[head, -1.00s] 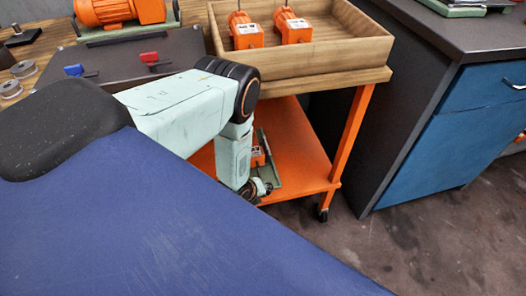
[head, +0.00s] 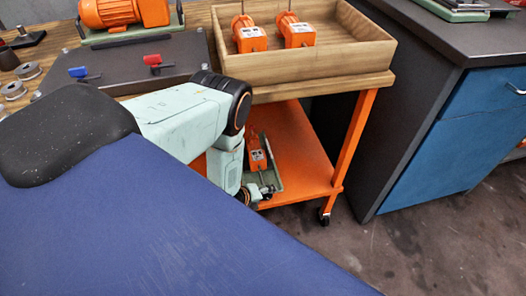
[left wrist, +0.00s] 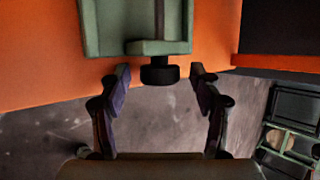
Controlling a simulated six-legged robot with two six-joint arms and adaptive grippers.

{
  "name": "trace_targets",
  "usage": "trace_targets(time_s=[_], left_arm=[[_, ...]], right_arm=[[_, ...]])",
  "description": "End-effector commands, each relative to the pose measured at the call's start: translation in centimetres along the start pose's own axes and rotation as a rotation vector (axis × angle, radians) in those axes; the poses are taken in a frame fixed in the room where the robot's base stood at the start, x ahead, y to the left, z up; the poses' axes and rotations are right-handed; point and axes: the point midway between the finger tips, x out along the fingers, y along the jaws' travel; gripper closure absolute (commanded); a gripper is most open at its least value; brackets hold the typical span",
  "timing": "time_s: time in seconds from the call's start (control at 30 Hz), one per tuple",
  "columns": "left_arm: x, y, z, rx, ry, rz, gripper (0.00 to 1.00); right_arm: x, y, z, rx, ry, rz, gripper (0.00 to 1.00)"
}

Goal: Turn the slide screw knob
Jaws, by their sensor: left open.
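The slide's dark round knob (left wrist: 159,74) sits at the end of a screw below a green slide (left wrist: 113,30) in the left wrist view. My left gripper (left wrist: 160,71) is open, with one fingertip on each side of the knob and a gap on both sides. In the head view the green slide (head: 276,172) lies on the orange lower shelf, with an orange motor unit (head: 257,160) at it. My left arm and blue body hide part of the slide and most of the gripper there. My right gripper is not in view.
The orange lower shelf (head: 300,150) is under a wooden bench top with a wooden tray (head: 325,66) holding two orange units. A bench leg (head: 353,140) stands to the right. A blue cabinet (head: 450,140) is further right. Floor shows below the shelf edge.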

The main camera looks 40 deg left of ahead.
Motion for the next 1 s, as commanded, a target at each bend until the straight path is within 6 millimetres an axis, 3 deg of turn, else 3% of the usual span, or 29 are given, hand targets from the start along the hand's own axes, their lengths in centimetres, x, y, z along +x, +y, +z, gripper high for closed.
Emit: trace_targets(time_s=[0.47, 0.8, 1.0], left_arm=[[-0.7, 0.1, 0.0, -0.001, 0.0, 0.001, 0.36], [-5.2, 0.0, 0.0, -0.003, 0.0, 0.002, 0.36], [-8.2, 3.1, -1.5, -0.003, 0.002, 0.005, 0.36]], right_arm=[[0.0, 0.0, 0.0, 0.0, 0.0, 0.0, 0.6], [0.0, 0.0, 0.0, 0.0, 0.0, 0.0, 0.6], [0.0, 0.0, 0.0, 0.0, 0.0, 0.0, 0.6]])
